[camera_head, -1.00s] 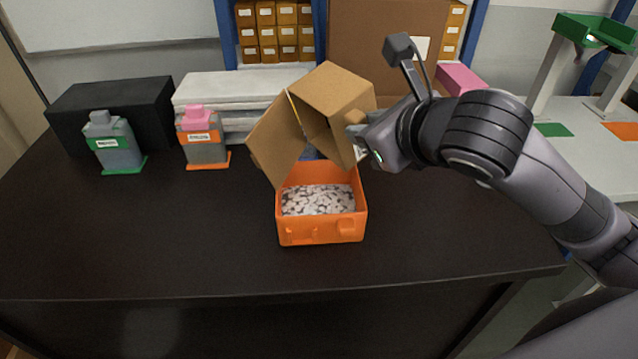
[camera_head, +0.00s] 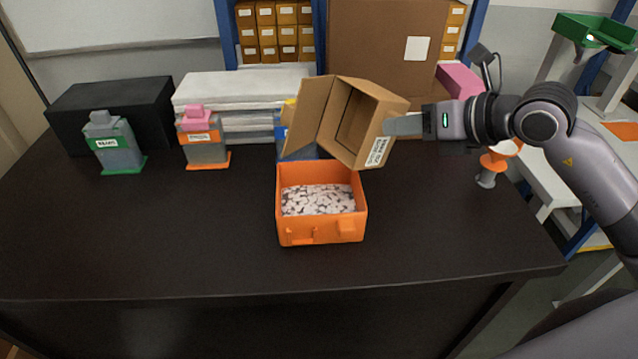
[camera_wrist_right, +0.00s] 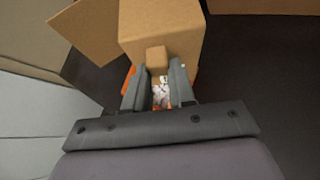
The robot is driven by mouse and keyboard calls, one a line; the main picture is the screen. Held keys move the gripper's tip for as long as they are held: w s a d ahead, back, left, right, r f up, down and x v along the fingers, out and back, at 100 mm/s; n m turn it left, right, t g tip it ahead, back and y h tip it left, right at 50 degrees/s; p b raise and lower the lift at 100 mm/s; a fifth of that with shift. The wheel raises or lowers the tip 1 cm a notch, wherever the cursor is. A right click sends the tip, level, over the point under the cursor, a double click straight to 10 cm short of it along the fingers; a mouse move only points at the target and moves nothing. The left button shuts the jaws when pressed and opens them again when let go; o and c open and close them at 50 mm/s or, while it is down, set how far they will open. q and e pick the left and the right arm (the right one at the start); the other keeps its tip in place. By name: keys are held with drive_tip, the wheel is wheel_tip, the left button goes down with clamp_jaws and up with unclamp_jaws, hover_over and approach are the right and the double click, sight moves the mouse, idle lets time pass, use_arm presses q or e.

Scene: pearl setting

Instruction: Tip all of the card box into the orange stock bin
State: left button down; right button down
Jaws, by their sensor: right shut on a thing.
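The brown card box (camera_head: 375,115) is tilted above the back right of the orange stock bin, its open mouth toward the camera and its flap out to the left. The part of its inside that shows looks empty. My right gripper (camera_head: 400,124) is shut on the box's right side; the right wrist view shows the fingers (camera_wrist_right: 159,88) gripping a small tab on the card box (camera_wrist_right: 165,30). The orange stock bin (camera_head: 322,232) stands upright on the dark table, with many small whitish pieces (camera_head: 318,199) in it. My left gripper is not in view.
A green-labelled dispenser (camera_head: 114,150) and an orange-labelled one (camera_head: 203,142) stand left on the dark table (camera_head: 180,235). A blue item (camera_head: 290,140) is partly hidden behind the box. An orange and grey object (camera_head: 490,168) stands at right. The table front is clear.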

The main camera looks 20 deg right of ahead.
drive_tip(key=w+d+f+m+t+y, duration=0.1)
drive_tip(key=w+d+f+m+y, duration=0.2)
drive_tip(key=d+f+m+y, duration=0.4)
drive_tip(key=shift+d+m+y, duration=0.3)
drive_tip(key=shift+d+m, duration=0.9)
drive_tip(key=shift+d, duration=0.15)
drive_tip(key=shift+w+f, duration=0.1)
wheel_tip(320, 180, up, 6)
drive_tip(key=p, duration=0.5)
idle(0.4)
